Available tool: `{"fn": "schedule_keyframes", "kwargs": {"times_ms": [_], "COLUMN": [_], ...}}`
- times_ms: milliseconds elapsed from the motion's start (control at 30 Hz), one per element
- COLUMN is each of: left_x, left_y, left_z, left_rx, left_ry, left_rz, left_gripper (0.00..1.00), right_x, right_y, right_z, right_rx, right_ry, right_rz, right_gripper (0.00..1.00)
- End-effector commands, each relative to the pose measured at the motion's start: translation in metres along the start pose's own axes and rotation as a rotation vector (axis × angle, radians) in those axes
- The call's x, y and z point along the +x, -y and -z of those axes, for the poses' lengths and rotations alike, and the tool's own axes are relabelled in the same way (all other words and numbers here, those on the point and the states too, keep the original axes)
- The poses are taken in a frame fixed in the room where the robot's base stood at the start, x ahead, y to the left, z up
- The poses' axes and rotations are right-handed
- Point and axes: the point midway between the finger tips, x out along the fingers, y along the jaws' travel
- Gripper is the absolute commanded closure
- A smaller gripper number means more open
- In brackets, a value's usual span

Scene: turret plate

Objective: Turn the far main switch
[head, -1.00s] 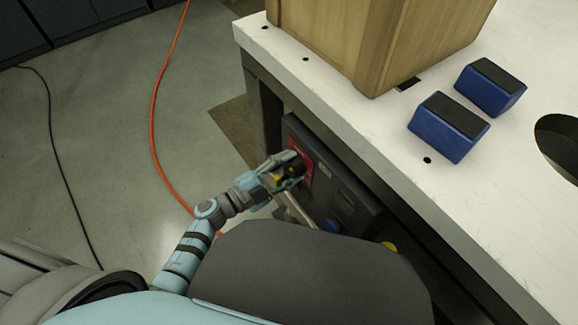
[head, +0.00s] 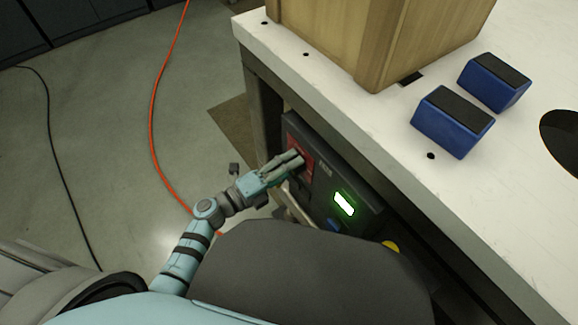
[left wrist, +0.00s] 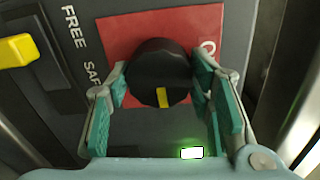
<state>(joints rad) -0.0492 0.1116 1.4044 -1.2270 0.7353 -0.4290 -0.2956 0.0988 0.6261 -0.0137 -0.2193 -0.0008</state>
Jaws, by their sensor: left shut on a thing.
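The main switch is a round black knob (left wrist: 158,68) with a yellow mark, on a red plate (left wrist: 112,38) in the left wrist view. The mark sits on the knob's side nearest my gripper. In the head view, the red plate (head: 293,142) is at the far end of the dark control panel (head: 352,178) under the table edge. My left gripper (head: 297,160) is shut on the knob, its teal-padded fingers on either side in the left wrist view (left wrist: 162,84). The gripper hides most of the knob in the head view. My right gripper is out of view.
A small display (head: 344,204) on the panel glows white-green. A yellow lever (left wrist: 16,51) sits beside FREE and SAFE lettering. Above, the white table (head: 445,195) carries a wooden box (head: 350,40) and two blue blocks (head: 452,122). An orange cable (head: 154,120) crosses the floor.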

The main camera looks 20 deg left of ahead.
Motion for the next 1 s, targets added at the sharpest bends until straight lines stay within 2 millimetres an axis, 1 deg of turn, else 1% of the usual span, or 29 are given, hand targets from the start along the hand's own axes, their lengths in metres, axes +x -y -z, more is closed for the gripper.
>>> {"fn": "schedule_keyframes", "kwargs": {"times_ms": [200, 633, 667, 700, 767, 1000], "left_x": [-0.0001, -0.0001, -0.0001, -0.0001, -0.0001, -0.0001], "left_y": [0.0000, 0.0001, 0.0001, 0.0000, 0.0001, 0.0000], "left_z": [-0.0005, -0.0005, -0.0005, -0.0005, -0.0004, -0.0001], "left_rx": [0.048, 0.058, 0.058, 0.058, 0.057, 0.056], "left_ry": [0.001, 0.001, 0.001, 0.001, 0.001, 0.001], "left_rz": [0.000, -0.001, -0.001, -0.001, 0.000, 0.000], "left_gripper": [0.80, 0.80, 0.49, 0.43, 0.33, 0.32], "right_x": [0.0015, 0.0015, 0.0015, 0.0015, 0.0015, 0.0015], "right_y": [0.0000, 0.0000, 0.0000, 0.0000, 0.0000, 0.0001], "right_z": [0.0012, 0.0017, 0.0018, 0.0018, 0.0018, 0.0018], "right_rx": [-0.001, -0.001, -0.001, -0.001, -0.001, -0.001], "right_ry": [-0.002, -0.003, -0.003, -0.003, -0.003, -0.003], "right_rz": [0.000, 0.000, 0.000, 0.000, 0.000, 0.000], "right_gripper": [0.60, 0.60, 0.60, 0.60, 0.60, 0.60]}}
